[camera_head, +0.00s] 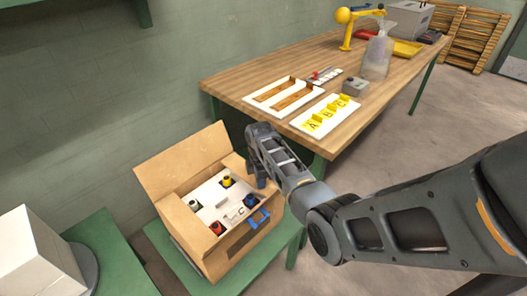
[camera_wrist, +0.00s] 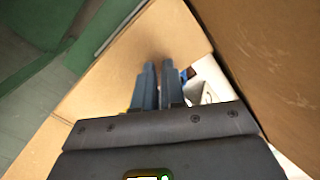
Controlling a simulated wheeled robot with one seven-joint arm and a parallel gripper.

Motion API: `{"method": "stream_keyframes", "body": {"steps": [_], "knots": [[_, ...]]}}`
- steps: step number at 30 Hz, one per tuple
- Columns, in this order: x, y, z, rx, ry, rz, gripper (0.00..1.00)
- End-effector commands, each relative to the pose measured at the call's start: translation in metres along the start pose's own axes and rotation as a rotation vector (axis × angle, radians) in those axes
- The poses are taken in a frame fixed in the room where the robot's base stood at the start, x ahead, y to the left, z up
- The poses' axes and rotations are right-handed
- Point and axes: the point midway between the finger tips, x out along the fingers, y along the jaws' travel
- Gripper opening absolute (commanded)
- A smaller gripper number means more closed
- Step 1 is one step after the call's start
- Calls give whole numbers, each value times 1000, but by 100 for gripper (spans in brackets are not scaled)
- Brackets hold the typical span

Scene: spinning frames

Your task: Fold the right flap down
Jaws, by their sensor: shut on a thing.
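A cardboard box (camera_head: 208,266) stands open on a green table at the lower middle of the head view. A tall flap (camera_head: 178,163) stands up along its back-left side. My gripper (camera_head: 259,182) is at the box's right side, its fingers pointing down. In the wrist view my gripper (camera_wrist: 158,88) is shut on the right flap (camera_wrist: 120,58), with cardboard showing around the fingertips. In the head view my gripper and wrist largely hide this flap, so its exact angle cannot be told.
Inside the box is a white insert (camera_head: 208,197) with yellow, red, blue and black round parts. A wooden workbench (camera_head: 235,84) stands behind. A white box (camera_head: 32,258) is at lower left.

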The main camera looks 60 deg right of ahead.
Motion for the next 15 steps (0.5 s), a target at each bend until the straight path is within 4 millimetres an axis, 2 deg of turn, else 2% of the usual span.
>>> {"method": "stream_keyframes", "body": {"steps": [1,2,15], "knots": [[22,-17,-6,-13,7,-33,0],[22,-17,-6,-14,7,-33,0],[-18,-15,-5,-11,5,-32,0]]}}
